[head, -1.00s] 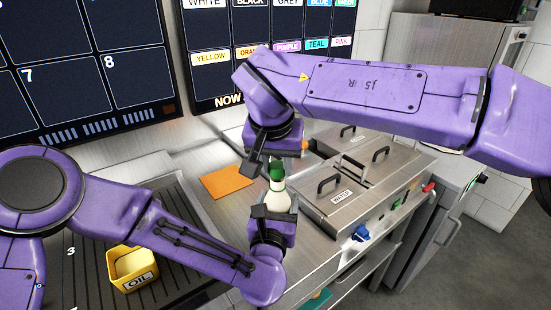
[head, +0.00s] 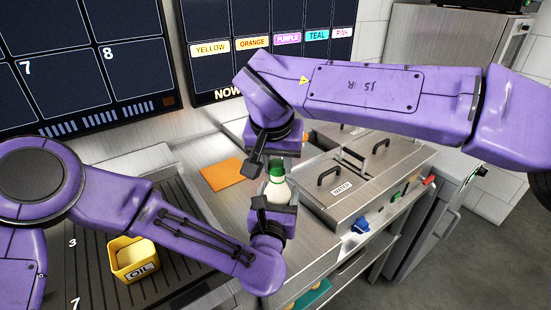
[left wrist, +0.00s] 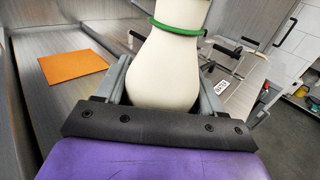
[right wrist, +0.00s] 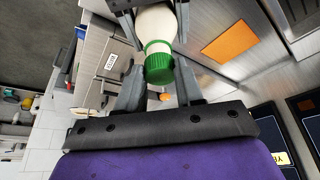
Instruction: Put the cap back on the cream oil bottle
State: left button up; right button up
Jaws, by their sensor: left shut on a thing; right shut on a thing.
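The cream oil bottle (head: 278,193) stands roughly upright, with a pale rounded body. My left gripper (head: 272,207) is shut around that body, which also fills the middle of the left wrist view (left wrist: 165,70). The green cap (head: 275,173) is at the bottle's top, in line with the neck. In the right wrist view the cap (right wrist: 158,62) lies between the fingers of my right gripper (right wrist: 158,75), which is shut on it. A green ring (left wrist: 178,28) shows around the neck. I cannot tell whether the cap is fully seated.
A yellow oil holder (head: 132,262) sits on the ribbed surface at left. An orange sheet (head: 222,175) lies on the steel counter behind the bottle. Lidded steel bins (head: 335,185) with handles stand close at right. Menu screens (head: 85,65) hang behind.

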pick_arm(q)
jog(key=shift+f, duration=0.15)
pick_arm(e)
jog(key=shift+f, duration=0.6)
